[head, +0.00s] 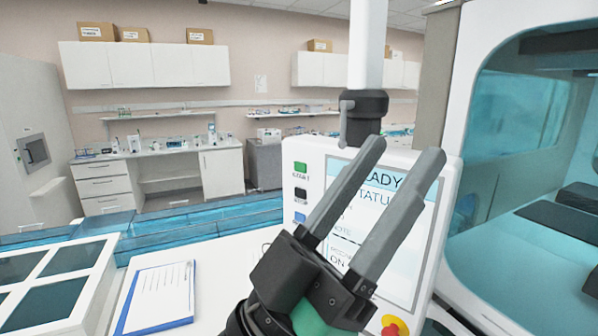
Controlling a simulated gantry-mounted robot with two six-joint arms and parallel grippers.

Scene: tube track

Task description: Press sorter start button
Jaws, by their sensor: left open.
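On the panel's left edge are a green button (300,168), a black button (300,193) and a blue button (300,217), one above the other. Their small labels are too blurred to read surely. My left gripper (402,149) is open and empty in front of the panel. Its fingers point up and right, cover part of the screen, and lie right of the buttons. The green button is unobstructed. My right gripper is out of view.
A red knob on a yellow base (390,329) sits at the bottom, right of my gripper. A blue clipboard (190,282) and a white compartment tray (110,250) lie at left. A blue track (190,220) runs behind them. A glazed machine (462,100) stands at right.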

